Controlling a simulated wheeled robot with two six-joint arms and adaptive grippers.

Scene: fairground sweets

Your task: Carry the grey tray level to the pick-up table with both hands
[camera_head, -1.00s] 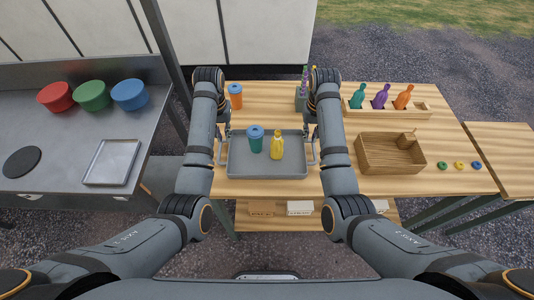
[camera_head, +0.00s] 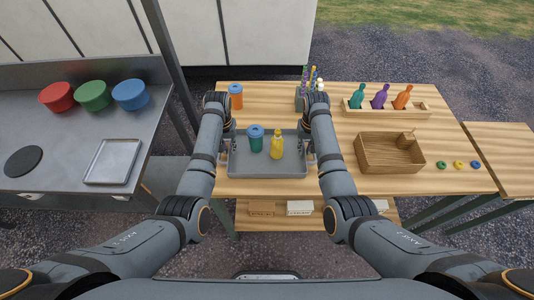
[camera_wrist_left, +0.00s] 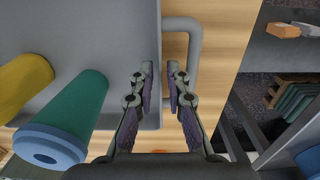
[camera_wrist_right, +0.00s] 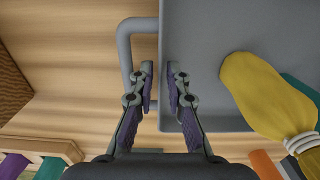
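The grey tray (camera_head: 268,172) lies on the wooden table (camera_head: 330,185). Neither gripper holds anything. I cannot tell which surface is the pick-up table.
An orange cup (camera_head: 236,96) stands behind the tray. Another wooden table (camera_head: 507,150) is further right. A metal counter (camera_head: 60,215) with coloured tubs is at the left.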

